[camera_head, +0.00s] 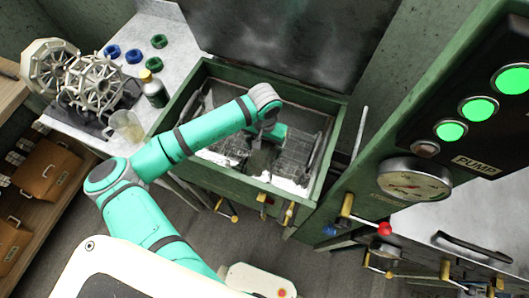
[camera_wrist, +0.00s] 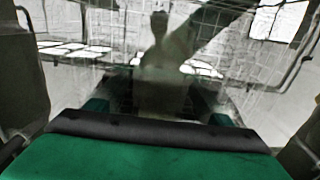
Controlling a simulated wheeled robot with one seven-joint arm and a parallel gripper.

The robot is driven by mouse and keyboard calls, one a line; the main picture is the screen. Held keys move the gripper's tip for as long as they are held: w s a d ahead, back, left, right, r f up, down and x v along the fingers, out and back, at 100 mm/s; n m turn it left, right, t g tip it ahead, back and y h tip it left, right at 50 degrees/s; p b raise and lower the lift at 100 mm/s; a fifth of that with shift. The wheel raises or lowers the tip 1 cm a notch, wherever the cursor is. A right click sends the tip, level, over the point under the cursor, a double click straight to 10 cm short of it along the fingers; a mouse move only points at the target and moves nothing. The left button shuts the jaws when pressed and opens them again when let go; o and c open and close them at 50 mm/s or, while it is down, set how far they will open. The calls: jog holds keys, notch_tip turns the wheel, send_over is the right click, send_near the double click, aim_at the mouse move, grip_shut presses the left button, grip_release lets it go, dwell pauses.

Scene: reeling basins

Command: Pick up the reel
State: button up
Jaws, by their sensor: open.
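Two pale octagonal reel-like frames stand on a dark base at the left: the front one (camera_head: 93,84) and the one behind it (camera_head: 47,64). My gripper (camera_wrist: 157,114) is away from them, reaching down into the green-rimmed basin (camera_head: 188,103). It is open, with its teal fingers apart in the wrist view. Dark wire racks (camera_head: 300,150) lie in the basin around my gripper. They also show as a wire grid (camera_wrist: 100,18) ahead of it in the wrist view. I see nothing gripped between the fingers; the area just beneath is dim and blurred.
The pale counter (camera_head: 180,40) holds blue and green rings (camera_head: 159,41), a dark bottle (camera_head: 153,90) and a clear beaker (camera_head: 127,126). A green control panel (camera_head: 440,95) with lit buttons and a gauge stands right. The basin walls enclose my gripper.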

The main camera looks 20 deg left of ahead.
jog(key=shift+f, duration=0.4)
jog(key=c, duration=1.2)
